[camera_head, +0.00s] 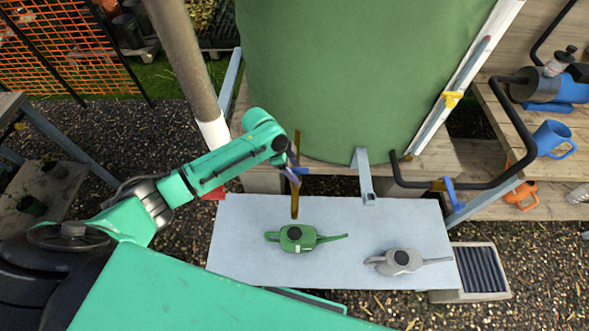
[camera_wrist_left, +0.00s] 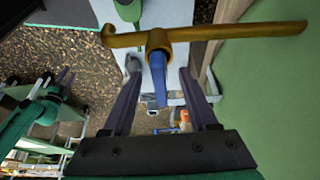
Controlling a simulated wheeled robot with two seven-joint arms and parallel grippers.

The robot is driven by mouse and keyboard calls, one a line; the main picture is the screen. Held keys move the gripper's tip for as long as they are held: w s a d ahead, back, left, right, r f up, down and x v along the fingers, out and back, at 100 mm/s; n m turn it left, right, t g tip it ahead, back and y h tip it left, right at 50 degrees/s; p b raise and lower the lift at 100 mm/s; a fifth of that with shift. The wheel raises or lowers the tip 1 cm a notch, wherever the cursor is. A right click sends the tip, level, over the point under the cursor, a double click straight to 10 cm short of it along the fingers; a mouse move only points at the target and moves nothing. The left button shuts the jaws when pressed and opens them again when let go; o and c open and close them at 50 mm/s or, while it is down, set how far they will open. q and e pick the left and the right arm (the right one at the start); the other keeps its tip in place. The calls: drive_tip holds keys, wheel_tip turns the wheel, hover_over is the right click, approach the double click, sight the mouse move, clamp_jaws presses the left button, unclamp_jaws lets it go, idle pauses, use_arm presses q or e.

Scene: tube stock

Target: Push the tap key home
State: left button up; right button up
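A brass-coloured tap (camera_wrist_left: 225,34) crosses the top of the left wrist view, with a hooked end at left and a round socket in the middle. A blue tap key (camera_wrist_left: 158,85) shows at this socket; how deep it sits I cannot tell. My left gripper (camera_wrist_left: 160,72) is open, its purple fingers on either side of the blue key with gaps. In the head view the left gripper (camera_head: 293,170) is beside the brass tap (camera_head: 296,200), in front of the green tank (camera_head: 350,80), and hides most of the key. My right gripper (camera_wrist_left: 64,80) shows small in the left wrist view.
A black pipe (camera_head: 525,135) bends at the right.

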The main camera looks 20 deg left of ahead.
use_arm(q)
drive_tip(key=b+v, duration=0.1)
drive_tip(key=v, duration=1.3)
drive_tip(key=shift+a+r, duration=0.2)
drive_tip(key=shift+r, duration=0.05)
drive_tip(key=shift+s+f, duration=0.1)
drive_tip(key=shift+s, duration=0.05)
